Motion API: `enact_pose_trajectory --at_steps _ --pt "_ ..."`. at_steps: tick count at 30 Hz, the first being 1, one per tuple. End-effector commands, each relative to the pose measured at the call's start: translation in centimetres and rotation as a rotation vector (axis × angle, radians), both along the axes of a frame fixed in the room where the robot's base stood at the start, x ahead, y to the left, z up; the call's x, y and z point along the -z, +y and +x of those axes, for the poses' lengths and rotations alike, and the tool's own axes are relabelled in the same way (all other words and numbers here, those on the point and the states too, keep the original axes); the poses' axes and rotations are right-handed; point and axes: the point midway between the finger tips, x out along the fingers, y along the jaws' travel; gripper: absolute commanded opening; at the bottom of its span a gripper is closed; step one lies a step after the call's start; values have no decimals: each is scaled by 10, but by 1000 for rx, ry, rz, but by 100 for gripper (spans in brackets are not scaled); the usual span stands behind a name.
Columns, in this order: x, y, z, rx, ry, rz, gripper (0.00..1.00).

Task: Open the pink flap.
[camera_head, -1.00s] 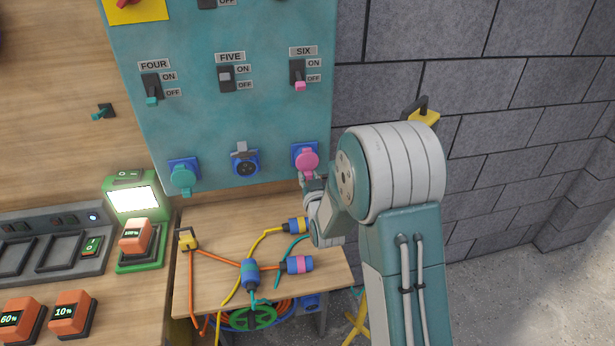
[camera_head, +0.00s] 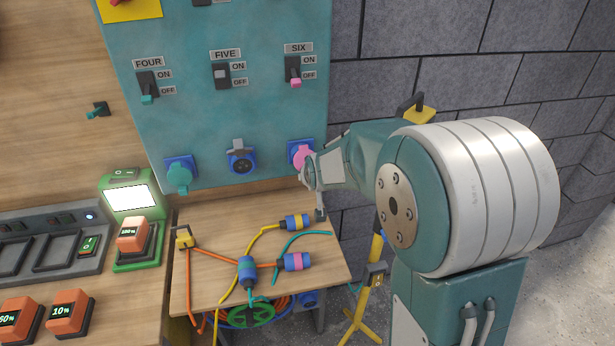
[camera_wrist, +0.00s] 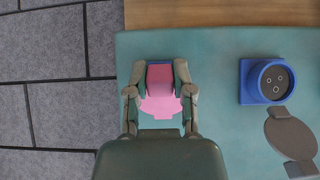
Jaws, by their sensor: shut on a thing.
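The pink flap (camera_head: 302,155) is on the blue socket housing under switch SIX, at the lower right of the teal panel. In the wrist view the pink flap (camera_wrist: 160,103) lies between the two fingers of my gripper (camera_wrist: 160,75). My gripper is shut on it. In the head view my gripper (camera_head: 309,172) reaches the flap from the right and hides part of its edge. The flap looks narrower and turned in the head view; how far it stands off the socket cannot be told. The socket face behind it is hidden.
Under FIVE is a blue socket (camera_head: 241,160) with its grey flap raised; under FOUR, a socket with a teal flap (camera_head: 180,177). A wooden table (camera_head: 215,222) below holds cables and plugs. A grey block wall (camera_head: 450,60) is at right.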

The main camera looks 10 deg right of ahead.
Motion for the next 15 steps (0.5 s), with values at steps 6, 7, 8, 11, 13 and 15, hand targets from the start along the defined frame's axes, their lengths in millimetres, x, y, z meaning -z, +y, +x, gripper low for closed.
enact_pose_trajectory --at_steps 6,7,8,11,13,15 --pt "-16 1 -3 -1 165 0 0" --pt "-18 1 -4 -1 189 0 0" --pt "-19 1 -5 -1 215 0 0" --pt "-25 1 -7 -1 298 0 0" --pt "-28 1 -8 -1 358 0 0" --pt "-33 1 -9 -1 416 0 0"
